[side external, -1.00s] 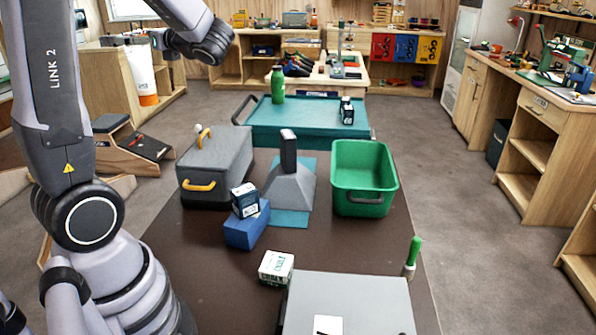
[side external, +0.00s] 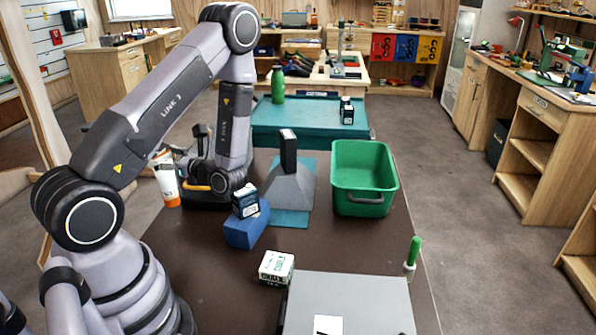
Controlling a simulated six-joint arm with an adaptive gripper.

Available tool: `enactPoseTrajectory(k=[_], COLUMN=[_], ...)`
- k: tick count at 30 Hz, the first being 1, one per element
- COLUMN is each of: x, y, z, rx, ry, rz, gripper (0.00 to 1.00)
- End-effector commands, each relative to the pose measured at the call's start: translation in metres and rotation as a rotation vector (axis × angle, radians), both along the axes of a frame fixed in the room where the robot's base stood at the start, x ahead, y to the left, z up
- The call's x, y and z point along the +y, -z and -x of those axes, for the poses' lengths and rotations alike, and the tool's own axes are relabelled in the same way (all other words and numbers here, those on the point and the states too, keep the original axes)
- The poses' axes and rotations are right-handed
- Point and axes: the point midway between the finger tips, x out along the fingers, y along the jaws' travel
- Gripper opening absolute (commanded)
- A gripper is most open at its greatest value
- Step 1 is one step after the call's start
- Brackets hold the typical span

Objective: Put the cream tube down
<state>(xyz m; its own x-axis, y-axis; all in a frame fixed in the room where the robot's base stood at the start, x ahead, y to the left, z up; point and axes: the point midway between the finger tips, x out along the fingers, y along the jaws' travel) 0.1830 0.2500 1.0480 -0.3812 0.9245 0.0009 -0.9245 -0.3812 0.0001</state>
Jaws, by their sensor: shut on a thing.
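The cream tube (side external: 166,180) is white with an orange cap at its lower end. It is upright, cap down, near the left edge of the dark table (side external: 205,265). My gripper (side external: 178,156) reaches left from my wrist and is shut on the tube's upper part. The fingertips are small and partly hidden. I cannot tell whether the cap touches the table or hangs just above it.
The grey toolbox with a yellow handle (side external: 196,187) is mostly hidden behind my wrist. A small box (side external: 245,201) sits on a blue block (side external: 243,230). A grey stand (side external: 289,188) holds a dark item. A green bin (side external: 363,172) stands right. Front-left table is clear.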

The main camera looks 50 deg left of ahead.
Motion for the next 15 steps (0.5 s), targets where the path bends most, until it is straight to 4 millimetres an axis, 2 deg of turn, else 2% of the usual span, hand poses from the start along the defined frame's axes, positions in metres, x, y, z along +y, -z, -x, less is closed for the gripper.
enactPoseTrajectory(k=[1,9,15], x=[0.0,0.0,0.0], y=[0.011,0.052,0.076], z=[0.0,0.0,0.0], rx=[0.004,0.004,0.0], ry=[0.0,0.0,0.0], rz=[0.001,0.001,-0.001], gripper=[0.26,0.26,0.26])
